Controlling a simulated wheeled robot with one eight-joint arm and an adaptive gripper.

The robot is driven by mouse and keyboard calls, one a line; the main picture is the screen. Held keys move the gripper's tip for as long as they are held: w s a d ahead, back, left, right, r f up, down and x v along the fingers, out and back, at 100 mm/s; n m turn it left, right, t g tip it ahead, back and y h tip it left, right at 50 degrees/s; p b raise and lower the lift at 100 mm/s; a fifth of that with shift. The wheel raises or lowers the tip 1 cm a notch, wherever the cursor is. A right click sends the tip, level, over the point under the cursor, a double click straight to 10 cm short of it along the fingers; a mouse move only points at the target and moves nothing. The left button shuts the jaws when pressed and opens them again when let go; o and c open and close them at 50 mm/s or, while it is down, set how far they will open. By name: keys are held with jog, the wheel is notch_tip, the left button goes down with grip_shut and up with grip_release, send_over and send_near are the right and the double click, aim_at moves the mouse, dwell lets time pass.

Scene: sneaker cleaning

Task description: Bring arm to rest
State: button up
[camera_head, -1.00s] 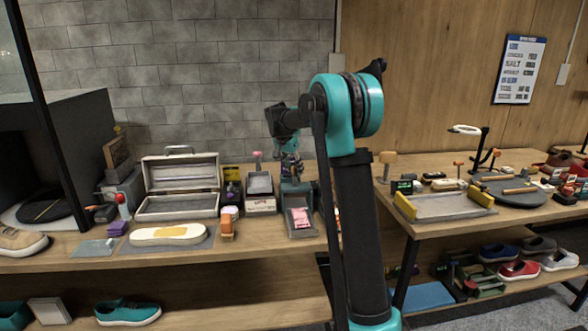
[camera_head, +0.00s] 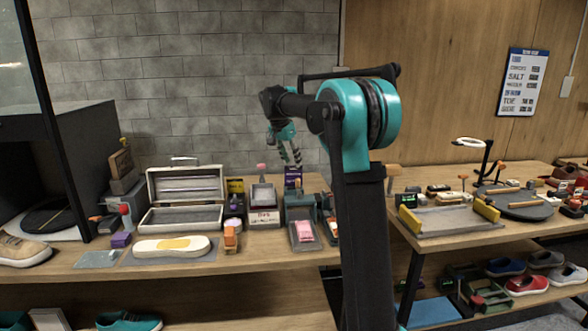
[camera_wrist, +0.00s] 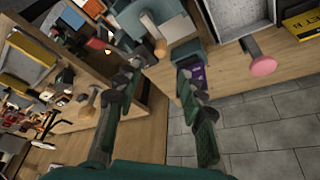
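My arm (camera_head: 362,230) stands in front of the workbench, its upper link bent over to the left. My gripper (camera_head: 290,160) hangs fingers down above the back of the bench, against the grey wall. In the wrist view my gripper (camera_wrist: 160,72) shows two dark green fingers spread apart with nothing between them. Beyond the fingertips are a wooden-handled tool (camera_wrist: 152,32) and a purple box (camera_wrist: 196,72), both apart from the fingers as far as I can tell.
The left bench holds an open case (camera_head: 185,198), a white sole (camera_head: 171,246) and a tray with a pink item (camera_head: 305,232). The right bench holds a grey tray (camera_head: 447,220) and a round dark mat (camera_head: 518,204). Shoes (camera_head: 533,284) sit on the lower shelf.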

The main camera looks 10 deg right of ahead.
jog(key=shift+s+a+r, duration=0.1)
jog(key=shift+s+r, duration=0.05)
jog(key=shift+r, duration=0.3)
jog(key=s+d+f+n+y, duration=0.1)
jog(key=s+d+f+n, duration=0.1)
jog(key=s+f, duration=0.7)
jog(key=s+d+f+n+y, duration=0.1)
jog(key=s+f+n, duration=0.3)
jog(key=s+f, duration=0.5)
jog(key=s+d+f+n+t+y, duration=0.1)
jog(key=s+d+f+n, duration=0.2)
jog(key=s+f, duration=0.6)
jog(key=s, duration=1.5)
jog(key=shift+d+f, duration=0.3)
jog(key=shift+f, duration=0.05)
